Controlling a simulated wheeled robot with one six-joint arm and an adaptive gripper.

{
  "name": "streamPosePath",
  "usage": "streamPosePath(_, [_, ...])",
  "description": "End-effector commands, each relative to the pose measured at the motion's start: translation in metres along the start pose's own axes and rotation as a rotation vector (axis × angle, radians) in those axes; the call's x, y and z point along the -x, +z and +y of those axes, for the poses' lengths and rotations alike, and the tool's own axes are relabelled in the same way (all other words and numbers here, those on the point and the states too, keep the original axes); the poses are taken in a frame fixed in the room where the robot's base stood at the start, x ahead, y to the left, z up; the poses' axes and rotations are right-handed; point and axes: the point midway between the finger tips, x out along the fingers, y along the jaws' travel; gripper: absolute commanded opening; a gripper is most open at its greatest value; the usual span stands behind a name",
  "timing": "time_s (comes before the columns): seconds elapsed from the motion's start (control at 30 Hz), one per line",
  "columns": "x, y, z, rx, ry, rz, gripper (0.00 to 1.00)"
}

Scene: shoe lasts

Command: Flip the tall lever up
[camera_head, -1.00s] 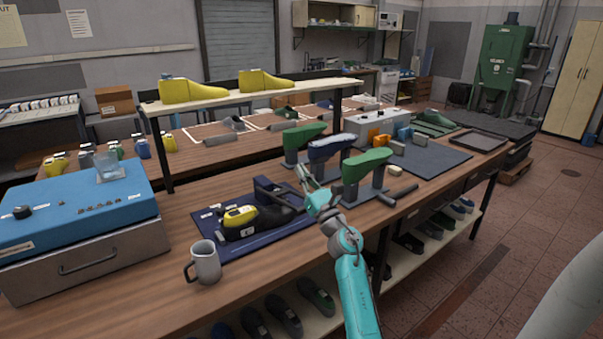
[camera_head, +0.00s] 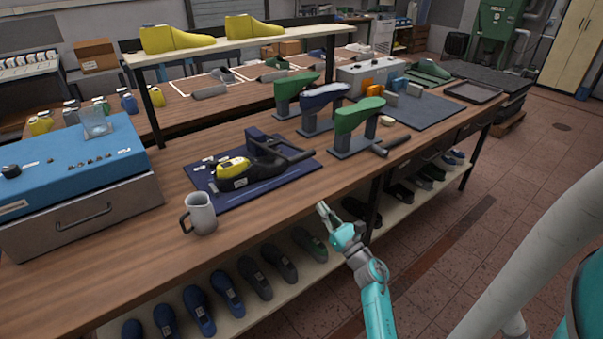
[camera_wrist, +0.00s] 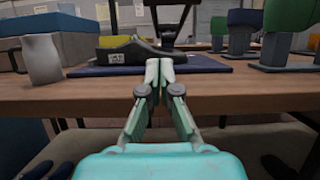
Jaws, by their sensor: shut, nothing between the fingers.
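A dark clamp-like device (camera_head: 262,172) holding a yellow shoe last (camera_head: 232,168) stands on a navy mat (camera_head: 205,184) on the workbench. A dark lever-like frame (camera_head: 298,154) rises at the device's right end, leaning in the head view. In the wrist view this frame (camera_wrist: 170,38) stands behind the device, its top cut off by the picture edge. I cannot tell its exact angle. My gripper (camera_head: 322,208) is in front of the bench's front edge, apart from the device. In the wrist view its fingertips (camera_wrist: 153,66) are together and empty.
A grey mug (camera_head: 201,214) stands left of the mat near the edge. Green and blue lasts on stands (camera_head: 352,140) are to the right. A blue-topped box (camera_head: 75,165) is at the left. A shelf of shoes (camera_head: 285,283) runs below the bench top.

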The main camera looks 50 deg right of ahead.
Motion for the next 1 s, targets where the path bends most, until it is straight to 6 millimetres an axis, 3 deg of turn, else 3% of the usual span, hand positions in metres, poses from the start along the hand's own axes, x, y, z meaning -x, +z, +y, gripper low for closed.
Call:
streamPosePath(0.3, [0.000, 0.000, 0.000, 0.000, 0.000, 0.000, 0.00])
streamPosePath(0.47, [-0.011, 0.000, 0.000, 0.000, 0.001, 0.000, 0.00])
streamPosePath(1.0, [-0.105, 0.001, 0.001, 0.001, 0.001, -0.001, 0.00])
